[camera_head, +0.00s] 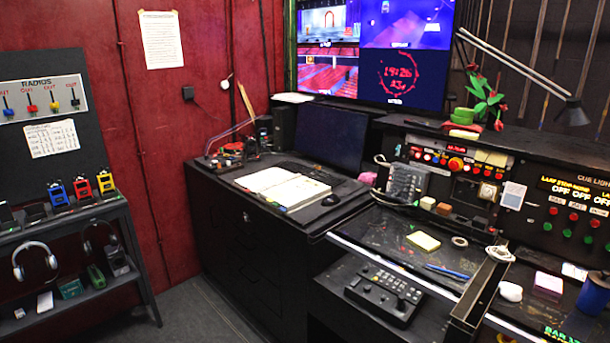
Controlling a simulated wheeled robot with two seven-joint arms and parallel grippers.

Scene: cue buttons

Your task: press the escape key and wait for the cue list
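A dark monitor (332,137) stands on the black desk at the centre of the head view, and its screen shows no readable list. A dark keyboard (290,167) seems to lie in front of it, partly hidden behind an open book (283,187). The escape key is too small and dark to make out. A black mouse (331,200) lies to the right of the book. Neither of my grippers is in view.
A black control panel (385,296) sits on a lower shelf at the right. A cue-light panel (577,215) with red and green buttons stands at the far right. A shelf (75,299) with radios and headphones is at the left. Grey floor (196,317) lies open between shelf and desk.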

